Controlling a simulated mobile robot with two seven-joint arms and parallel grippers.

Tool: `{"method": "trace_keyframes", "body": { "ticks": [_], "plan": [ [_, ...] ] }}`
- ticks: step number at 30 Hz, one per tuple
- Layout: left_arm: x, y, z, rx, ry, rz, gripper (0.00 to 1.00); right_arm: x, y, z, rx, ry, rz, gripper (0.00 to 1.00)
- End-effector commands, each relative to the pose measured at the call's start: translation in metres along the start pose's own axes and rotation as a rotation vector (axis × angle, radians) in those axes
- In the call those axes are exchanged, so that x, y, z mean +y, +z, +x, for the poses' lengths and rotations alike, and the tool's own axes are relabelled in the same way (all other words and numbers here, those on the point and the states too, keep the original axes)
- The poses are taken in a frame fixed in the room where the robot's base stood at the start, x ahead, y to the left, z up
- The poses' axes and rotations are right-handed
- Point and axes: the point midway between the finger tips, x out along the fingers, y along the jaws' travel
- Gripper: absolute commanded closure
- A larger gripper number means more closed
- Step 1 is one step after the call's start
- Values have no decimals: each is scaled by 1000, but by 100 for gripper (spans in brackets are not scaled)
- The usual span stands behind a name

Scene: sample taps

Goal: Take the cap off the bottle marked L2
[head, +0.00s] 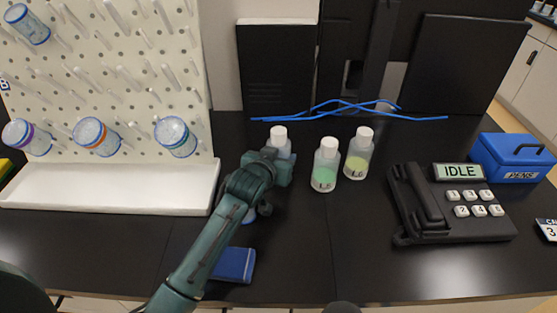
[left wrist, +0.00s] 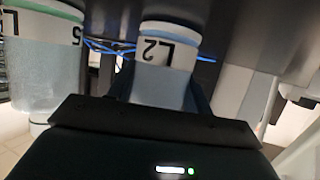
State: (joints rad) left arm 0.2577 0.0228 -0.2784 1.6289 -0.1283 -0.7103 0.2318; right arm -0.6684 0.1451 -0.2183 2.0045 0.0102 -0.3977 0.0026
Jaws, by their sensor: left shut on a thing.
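The bottle marked L2 (head: 280,149) stands on the black bench with its white cap (head: 279,132) on. Its L2 label shows in the left wrist view (left wrist: 165,52), with its pale blue body between the fingers. My left gripper (head: 272,167) is shut around the bottle's body, below the cap, and hides its lower part in the head view. The cap cannot be made out in the left wrist view.
A telephone (head: 430,205) and blue cash box (head: 512,155) are further right. A pegboard (head: 110,75) with hanging jars and a white tray (head: 110,190) are left. Blue cables (head: 345,108) lie behind.

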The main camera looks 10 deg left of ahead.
Motion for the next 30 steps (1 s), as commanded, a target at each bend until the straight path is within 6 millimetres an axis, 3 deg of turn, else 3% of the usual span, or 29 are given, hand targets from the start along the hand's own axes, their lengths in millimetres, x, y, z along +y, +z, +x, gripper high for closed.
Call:
{"method": "trace_keyframes", "body": {
  "ticks": [15,27,28,30],
  "plan": [
    [0,-82,-33,7,0,0,75,1,-5,3,13,1,-4,64],
    [0,-93,-38,3,0,0,75,1,-6,3,15,0,-4,64],
    [0,-93,-38,3,0,0,52,1,-6,3,14,0,-4,64],
    [0,-93,-38,3,0,0,57,1,-5,2,13,0,-3,64]
  ]
}}
